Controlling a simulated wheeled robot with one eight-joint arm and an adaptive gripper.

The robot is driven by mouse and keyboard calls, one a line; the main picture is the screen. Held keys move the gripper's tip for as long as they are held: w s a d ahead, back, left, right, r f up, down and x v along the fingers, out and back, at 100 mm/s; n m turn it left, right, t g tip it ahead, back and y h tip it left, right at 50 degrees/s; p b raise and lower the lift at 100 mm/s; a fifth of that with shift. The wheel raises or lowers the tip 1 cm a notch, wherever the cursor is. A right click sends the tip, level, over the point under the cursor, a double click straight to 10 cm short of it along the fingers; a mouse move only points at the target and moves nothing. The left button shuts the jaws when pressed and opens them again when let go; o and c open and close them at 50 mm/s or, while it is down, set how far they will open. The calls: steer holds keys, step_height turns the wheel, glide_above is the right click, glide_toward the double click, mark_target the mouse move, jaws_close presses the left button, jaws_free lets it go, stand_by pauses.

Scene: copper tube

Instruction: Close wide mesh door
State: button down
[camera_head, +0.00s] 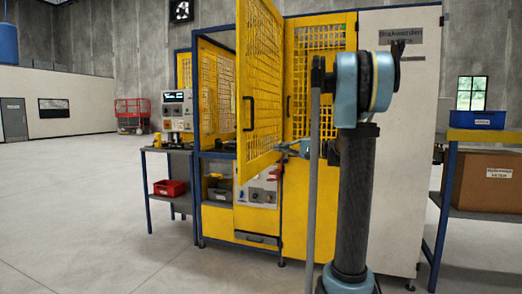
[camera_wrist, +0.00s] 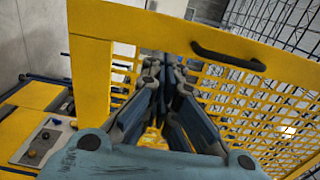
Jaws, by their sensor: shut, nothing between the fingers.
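The wide yellow mesh door (camera_head: 262,75) stands open, swung out from the front of the yellow cabinet towards me. Its hinge side is at the right, by the narrower mesh panel. Its black handle (camera_head: 248,114) is near the free edge. In the wrist view the door's mesh (camera_wrist: 245,105) fills the right side, with the handle (camera_wrist: 228,57) right of and above my fingers. My gripper (camera_head: 283,147) is shut and empty, beside the door's lower mesh on its right side. In the wrist view its fingertips (camera_wrist: 172,63) lie close to the mesh; I cannot tell whether they touch.
The narrower mesh panel (camera_head: 320,38) has its own handle and looks closed. A control box (camera_head: 177,110) and a bench with a red bin (camera_head: 170,187) stand left. A shelf with a blue bin (camera_head: 476,119) and cardboard box (camera_head: 488,178) stands right. The left floor is clear.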

mark_target(244, 145)
steer(key=x, duration=1.3)
steer(key=shift+w+a, duration=0.1)
steer(key=shift+a, duration=0.25)
